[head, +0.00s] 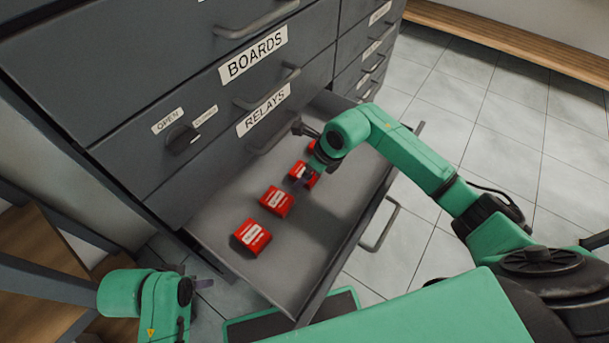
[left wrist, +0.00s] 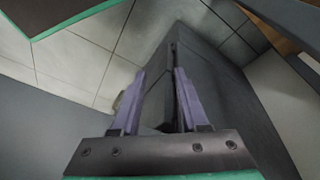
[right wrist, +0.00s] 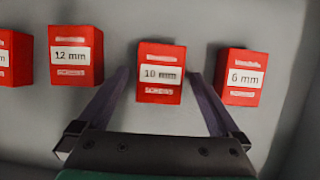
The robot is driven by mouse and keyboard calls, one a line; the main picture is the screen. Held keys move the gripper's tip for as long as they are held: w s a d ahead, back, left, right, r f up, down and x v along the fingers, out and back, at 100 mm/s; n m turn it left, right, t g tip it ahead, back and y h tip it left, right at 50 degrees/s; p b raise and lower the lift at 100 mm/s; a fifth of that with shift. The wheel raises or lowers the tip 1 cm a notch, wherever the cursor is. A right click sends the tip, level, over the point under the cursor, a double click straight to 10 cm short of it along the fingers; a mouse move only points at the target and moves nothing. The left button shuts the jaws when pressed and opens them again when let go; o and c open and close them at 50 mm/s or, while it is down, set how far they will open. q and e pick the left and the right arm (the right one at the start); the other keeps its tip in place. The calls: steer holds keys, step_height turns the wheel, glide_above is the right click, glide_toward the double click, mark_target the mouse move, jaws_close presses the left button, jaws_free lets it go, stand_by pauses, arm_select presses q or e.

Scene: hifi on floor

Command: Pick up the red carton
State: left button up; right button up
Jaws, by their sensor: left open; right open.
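Several red cartons with white labels stand in a row in an open grey drawer (head: 330,215). In the right wrist view one reads 10 mm (right wrist: 161,74), with a 12 mm carton (right wrist: 76,56) to its left and a 6 mm carton (right wrist: 240,76) to its right; another is cut off at the left edge. My right gripper (head: 305,180) is open, its fingers to either side of the 10 mm carton; whether they touch it I cannot tell. In the head view this arm partly covers the far cartons. My left gripper (head: 203,284) is open and empty, outside the drawer.
The drawer's front has a metal handle (head: 380,225). Tiled floor (head: 500,100) is free to the right. A wooden piece (head: 35,250) stands at lower left.

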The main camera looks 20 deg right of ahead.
steer(key=shift+r, duration=0.1)
steer(key=c, duration=1.5)
